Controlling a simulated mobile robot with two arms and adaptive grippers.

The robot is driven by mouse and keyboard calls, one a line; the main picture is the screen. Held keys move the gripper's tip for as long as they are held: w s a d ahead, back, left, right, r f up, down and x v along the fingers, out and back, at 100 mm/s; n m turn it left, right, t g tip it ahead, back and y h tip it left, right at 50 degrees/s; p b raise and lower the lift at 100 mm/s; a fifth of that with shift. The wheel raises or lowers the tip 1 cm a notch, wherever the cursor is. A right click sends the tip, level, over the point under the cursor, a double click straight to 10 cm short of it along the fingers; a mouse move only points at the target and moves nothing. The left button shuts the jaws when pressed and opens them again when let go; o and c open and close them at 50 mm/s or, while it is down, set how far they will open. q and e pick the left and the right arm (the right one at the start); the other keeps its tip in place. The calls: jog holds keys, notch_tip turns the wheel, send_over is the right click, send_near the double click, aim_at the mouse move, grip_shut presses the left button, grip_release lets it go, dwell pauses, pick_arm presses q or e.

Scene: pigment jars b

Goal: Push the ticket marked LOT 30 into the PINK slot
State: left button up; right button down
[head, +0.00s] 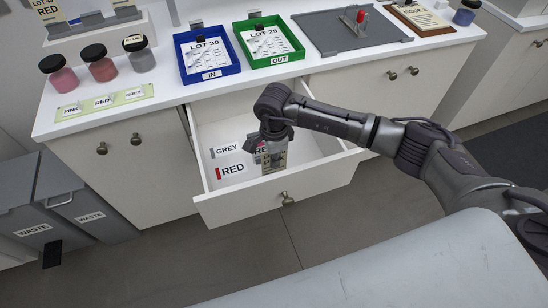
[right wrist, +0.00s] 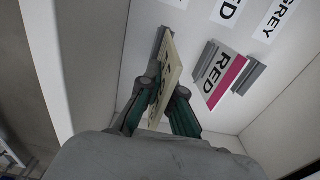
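My right gripper (head: 268,138) reaches down into the open drawer (head: 210,125). In the right wrist view its fingers (right wrist: 166,93) lie close on both faces of an upright beige ticket (right wrist: 166,75), and look shut on it. The ticket also shows in the head view (head: 274,158). Its lettering is partly covered, so I cannot read the lot number. A grey holder (right wrist: 163,42) stands at its far end; I cannot tell how deep the ticket sits in it. A white label (right wrist: 175,3) beyond is cut off. No PINK mark is readable in the drawer. My left gripper is not in view.
The drawer walls surround the gripper. On the counter are a blue tray (head: 212,75) with a LOT 30 sheet, a green tray (head: 268,62) and jars (head: 103,66).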

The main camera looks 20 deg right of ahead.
jog(key=shift+f, duration=0.15)
jog(key=shift+f+b, duration=2)
jog(key=shift+r, duration=0.1)
jog(key=c, duration=1.2)
grip_release()
jog(key=shift+c, duration=0.2)
jog(key=shift+r+p, duration=1.65)
jog(key=shift+r, duration=1.35)
